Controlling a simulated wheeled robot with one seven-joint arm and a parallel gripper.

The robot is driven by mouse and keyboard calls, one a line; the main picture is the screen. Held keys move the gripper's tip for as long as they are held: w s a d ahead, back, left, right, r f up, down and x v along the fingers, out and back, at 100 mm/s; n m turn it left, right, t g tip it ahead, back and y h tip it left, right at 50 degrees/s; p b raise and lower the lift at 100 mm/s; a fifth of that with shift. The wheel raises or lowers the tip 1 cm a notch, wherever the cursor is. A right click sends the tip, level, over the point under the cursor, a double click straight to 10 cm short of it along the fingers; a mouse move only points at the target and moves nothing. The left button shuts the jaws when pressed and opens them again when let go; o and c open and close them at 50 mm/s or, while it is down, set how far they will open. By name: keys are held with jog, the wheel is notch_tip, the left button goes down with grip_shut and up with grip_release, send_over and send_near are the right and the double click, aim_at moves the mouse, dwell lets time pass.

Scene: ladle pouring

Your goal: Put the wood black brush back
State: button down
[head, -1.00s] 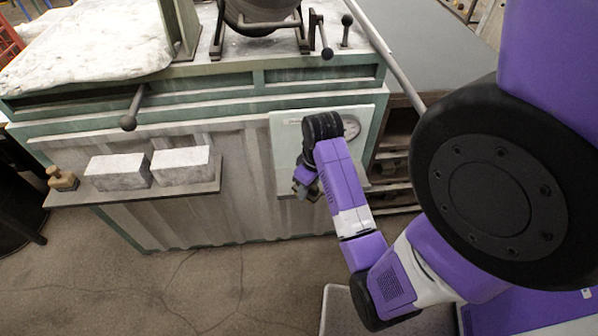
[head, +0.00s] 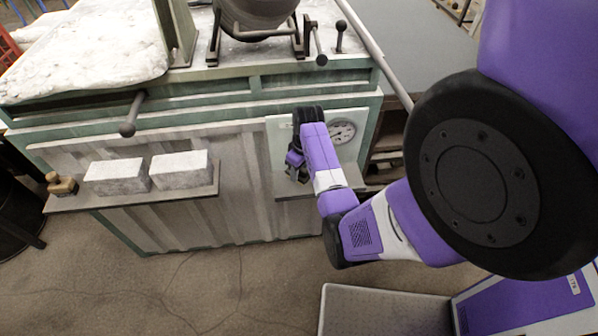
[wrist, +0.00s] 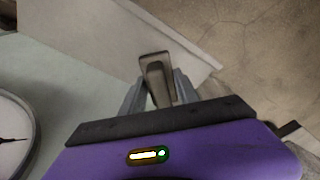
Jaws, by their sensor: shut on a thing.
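My gripper (head: 297,170) is in front of the light panel with the gauge, close to the small ledge at its foot. In the wrist view its two fingers (wrist: 158,92) are shut on a small brown-grey thing with a raised end, which I take to be the wood black brush (wrist: 154,66). The brush sticks out past the fingertips over the grey ledge (wrist: 120,28). I cannot tell whether it touches the ledge. In the head view the brush is too small and dark to make out clearly.
A long shelf (head: 130,200) at the left holds two whitish blocks (head: 117,177) and a small wooden thing (head: 61,184). The gauge (head: 341,131) is right of my gripper. A dark handle (head: 131,125) juts from the cabinet.

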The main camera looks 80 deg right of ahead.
jog(key=shift+w+d+f, duration=0.1)
jog(key=shift+d+f, duration=0.1)
jog(key=shift+f, duration=0.45)
jog(key=shift+f, duration=0.1)
jog(key=c, duration=0.9)
grip_release()
